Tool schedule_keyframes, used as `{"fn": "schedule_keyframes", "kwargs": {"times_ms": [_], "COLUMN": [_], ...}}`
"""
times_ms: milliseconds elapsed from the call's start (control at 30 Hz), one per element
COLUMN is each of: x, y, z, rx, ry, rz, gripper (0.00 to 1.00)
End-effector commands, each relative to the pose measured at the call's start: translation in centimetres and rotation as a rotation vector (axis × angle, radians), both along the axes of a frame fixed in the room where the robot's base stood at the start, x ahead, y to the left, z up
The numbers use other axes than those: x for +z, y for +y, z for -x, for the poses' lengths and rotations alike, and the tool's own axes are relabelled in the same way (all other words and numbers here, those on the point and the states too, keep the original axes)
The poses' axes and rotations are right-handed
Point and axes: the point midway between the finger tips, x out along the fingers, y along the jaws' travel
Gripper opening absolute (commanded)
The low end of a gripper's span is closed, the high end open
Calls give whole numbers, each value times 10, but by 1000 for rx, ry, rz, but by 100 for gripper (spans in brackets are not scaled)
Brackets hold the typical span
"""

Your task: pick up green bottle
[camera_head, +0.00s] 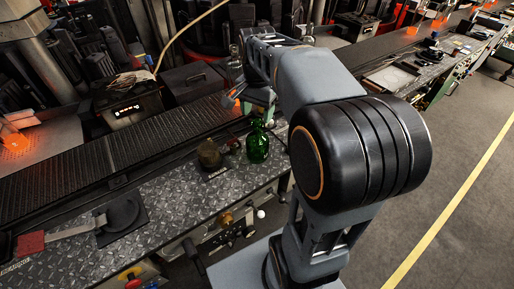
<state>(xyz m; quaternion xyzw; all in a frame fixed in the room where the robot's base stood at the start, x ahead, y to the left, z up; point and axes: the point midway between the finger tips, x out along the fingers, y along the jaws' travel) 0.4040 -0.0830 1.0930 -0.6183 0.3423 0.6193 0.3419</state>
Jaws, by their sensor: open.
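The green bottle (257,145) stands upright on the diamond-plate metal bench (165,215), near its front edge. It is glassy and dark green. My gripper (262,108) is above the bottle, close to its neck. The jaws are open, and the bottle's top is partly hidden by them. I cannot tell whether the fingers touch the neck.
A dark olive rounded object (210,155) stands left of the bottle. A black round tool (122,213) and a red block (31,243) lie farther left. A ribbed conveyor (110,160) runs behind the bench. The floor at right is clear, with a yellow line.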

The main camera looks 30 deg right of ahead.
Motion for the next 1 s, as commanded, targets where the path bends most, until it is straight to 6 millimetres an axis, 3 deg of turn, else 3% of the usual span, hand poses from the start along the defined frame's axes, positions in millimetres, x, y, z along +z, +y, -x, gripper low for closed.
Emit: {"fn": "schedule_keyframes", "kwargs": {"times_ms": [167,533,867,1000], "x": [-8,-53,-57,-57], "y": [0,-2,-2,-2], "z": [0,0,0,0], "rx": [1,1,2,2], "ry": [1,1,-1,-1], "rz": [0,0,0,0], "gripper": [60,60,60,46]}}
